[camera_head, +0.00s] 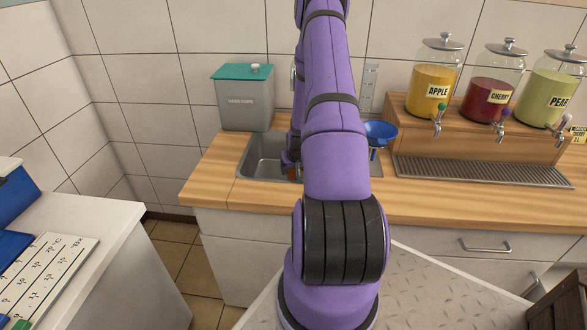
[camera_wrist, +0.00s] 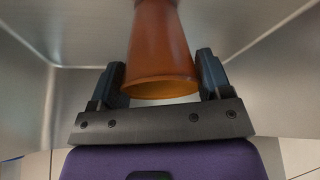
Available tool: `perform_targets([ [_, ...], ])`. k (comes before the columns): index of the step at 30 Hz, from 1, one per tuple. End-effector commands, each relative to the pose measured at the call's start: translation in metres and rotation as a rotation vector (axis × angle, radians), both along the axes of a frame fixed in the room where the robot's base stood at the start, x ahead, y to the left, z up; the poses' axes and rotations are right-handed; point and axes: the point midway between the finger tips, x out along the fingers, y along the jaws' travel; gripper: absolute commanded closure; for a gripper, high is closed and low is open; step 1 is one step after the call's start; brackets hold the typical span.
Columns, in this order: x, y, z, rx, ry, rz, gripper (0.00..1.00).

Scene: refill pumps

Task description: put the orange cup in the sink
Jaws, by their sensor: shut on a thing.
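The orange cup (camera_wrist: 160,50) is between the two fingers of my gripper (camera_wrist: 161,76) in the wrist view, with its wide rim toward the wrist. My gripper is shut on it. Metal walls of the sink (camera_wrist: 75,35) surround the cup there. In the head view the sink (camera_head: 262,158) is set in the wooden counter, and my purple arm reaches over it and hides its right part. My gripper and the cup are mostly hidden behind the arm in that view. I cannot tell whether the cup touches the sink floor.
A grey bin with a teal lid (camera_head: 245,100) stands at the sink's back left. A blue funnel-like bowl (camera_head: 380,130) is at its right edge. Several juice jars, including apple (camera_head: 432,90), stand on a wooden stand above a drip tray (camera_head: 480,170). A white side table (camera_head: 110,255) is at left.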

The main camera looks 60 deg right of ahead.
Motion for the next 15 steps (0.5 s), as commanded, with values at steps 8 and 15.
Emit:
perform_targets([
  [8, 0.0, 0.0001, -0.0019, 0.0, 0.0, 0.001, 0.53],
  [15, 0.0, 0.0, -0.0019, 0.0, 0.0, 0.001, 0.03],
])
